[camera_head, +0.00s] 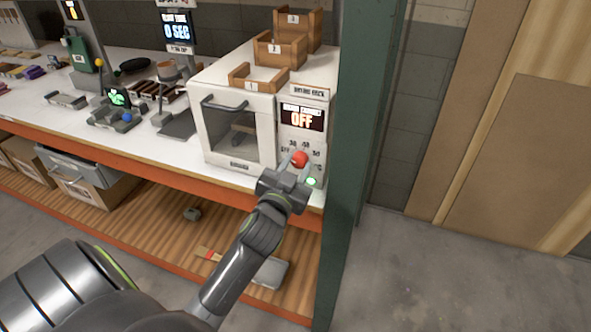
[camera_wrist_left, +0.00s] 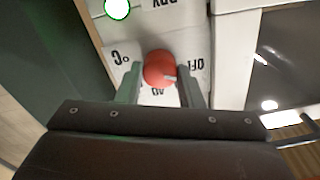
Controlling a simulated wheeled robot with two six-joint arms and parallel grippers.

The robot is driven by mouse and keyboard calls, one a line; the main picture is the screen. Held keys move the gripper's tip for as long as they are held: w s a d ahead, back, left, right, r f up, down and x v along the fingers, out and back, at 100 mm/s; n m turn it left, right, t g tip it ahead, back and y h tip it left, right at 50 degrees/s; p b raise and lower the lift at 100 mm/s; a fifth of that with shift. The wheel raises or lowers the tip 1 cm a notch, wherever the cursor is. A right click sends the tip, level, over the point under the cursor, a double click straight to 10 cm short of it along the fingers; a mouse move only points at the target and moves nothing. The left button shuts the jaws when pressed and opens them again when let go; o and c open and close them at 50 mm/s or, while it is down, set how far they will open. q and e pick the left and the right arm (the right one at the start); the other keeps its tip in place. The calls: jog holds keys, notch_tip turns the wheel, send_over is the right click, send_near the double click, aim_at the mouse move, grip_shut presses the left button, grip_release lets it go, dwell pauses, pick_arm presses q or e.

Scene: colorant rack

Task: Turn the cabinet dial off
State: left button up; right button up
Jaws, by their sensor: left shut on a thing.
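The drying cabinet (camera_head: 234,130) is a white box with a glass door, on the bench at the right end. Its display (camera_head: 302,118) reads "OFF". The red round dial (camera_head: 299,159) is on the front panel below the display. My left gripper (camera_head: 292,166) is at the panel, its fingers on either side of the dial. In the left wrist view the dial (camera_wrist_left: 159,69) sits between the two fingers (camera_wrist_left: 160,90), and its pale pointer mark faces the right, toward the "OFF" label (camera_wrist_left: 196,64). My right gripper is not in view.
A green-lit round button (camera_head: 311,182) is below the dial and also shows in the left wrist view (camera_wrist_left: 117,8). A green post (camera_head: 352,150) stands close to the right of the cabinet. Wooden trays (camera_head: 290,38) are on top. The cabinet door handle (camera_head: 225,106) sticks out to the left.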

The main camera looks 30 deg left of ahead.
pick_arm(q)
jog(key=shift+f+n, duration=0.15)
jog(key=shift+n, duration=0.95)
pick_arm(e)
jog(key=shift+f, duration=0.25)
pick_arm(q)
jog(key=o, duration=1)
jog(key=shift+c, duration=0.2)
